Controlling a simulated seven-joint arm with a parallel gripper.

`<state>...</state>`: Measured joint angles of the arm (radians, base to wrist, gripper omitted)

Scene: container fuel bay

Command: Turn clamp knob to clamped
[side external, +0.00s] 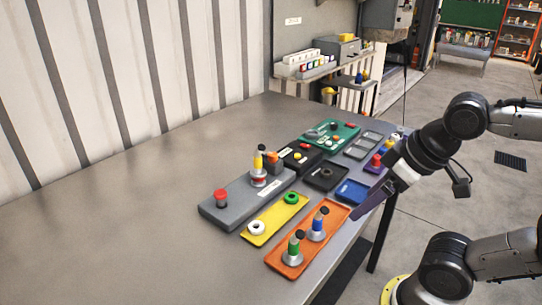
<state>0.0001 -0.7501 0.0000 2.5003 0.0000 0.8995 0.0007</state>
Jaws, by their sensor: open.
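A grey fixture box (228,202) lies on the bench with a red mushroom button (221,196) at its near end. Farther along it stands an upright metal fitting (258,178) with yellow and red parts. An orange piece (273,161) shows beside the fitting. A black box (300,157) with a small yellow knob and a red part sits behind. I cannot tell which of these is the clamp knob, or its setting. My gripper (364,210) is open, to the right of the fixture and apart from it, near the bench's right edge. No object shows between its fingers.
An orange tray (279,264) holds green and blue capped fittings. A yellow tray (258,236) holds white and green rings. Blue, black and green trays (347,133) fill the back right. The left of the bench (110,225) is clear; a ribbed wall stands behind it.

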